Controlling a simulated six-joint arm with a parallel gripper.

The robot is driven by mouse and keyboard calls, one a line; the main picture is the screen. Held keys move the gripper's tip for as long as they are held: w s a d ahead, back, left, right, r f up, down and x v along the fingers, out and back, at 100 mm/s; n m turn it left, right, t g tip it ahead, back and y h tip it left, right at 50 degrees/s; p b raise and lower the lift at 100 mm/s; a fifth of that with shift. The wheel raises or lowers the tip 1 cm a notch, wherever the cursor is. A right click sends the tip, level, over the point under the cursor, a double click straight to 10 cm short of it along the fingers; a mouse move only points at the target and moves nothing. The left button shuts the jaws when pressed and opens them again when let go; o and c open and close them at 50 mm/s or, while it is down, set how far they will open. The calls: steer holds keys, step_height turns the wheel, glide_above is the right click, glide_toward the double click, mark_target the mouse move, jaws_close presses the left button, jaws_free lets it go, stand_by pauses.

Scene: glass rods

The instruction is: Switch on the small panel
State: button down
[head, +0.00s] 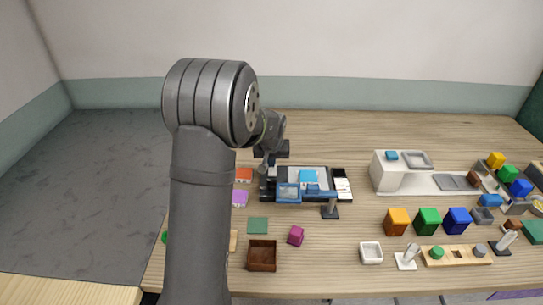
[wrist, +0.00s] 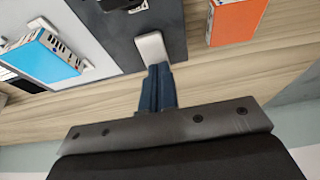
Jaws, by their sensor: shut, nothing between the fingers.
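A small dark grey panel (wrist: 110,28) lies on the wooden table in the wrist view. A pale rounded switch-like piece (wrist: 151,48) sits at its near edge. My gripper (wrist: 157,68) is shut and empty, its dark blue fingers together. The fingertips are right at the pale piece; I cannot tell whether they touch it. In the head view my gripper (head: 263,168) is low over the left end of a dark board, and my arm hides part of that area. Whether the panel is lit cannot be seen.
A light blue box (wrist: 42,57) lies left of the panel and an orange box (wrist: 236,20) right of it. A blue stand-like object (head: 289,193) is close by. Blocks, a brown open box (head: 262,255) and a white unit (head: 390,171) stand around.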

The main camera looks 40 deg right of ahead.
stand_by(0.3)
steer(key=shift+w+f, duration=0.1)
steer(key=shift+f, duration=0.2)
steer(key=shift+s+a, duration=0.55)
steer(key=shift+s, duration=0.05)
steer(key=v, duration=1.4)
steer(key=shift+w+d+r, duration=0.15)
steer(key=shift+w+d, duration=0.1)
steer(key=shift+d, duration=0.05)
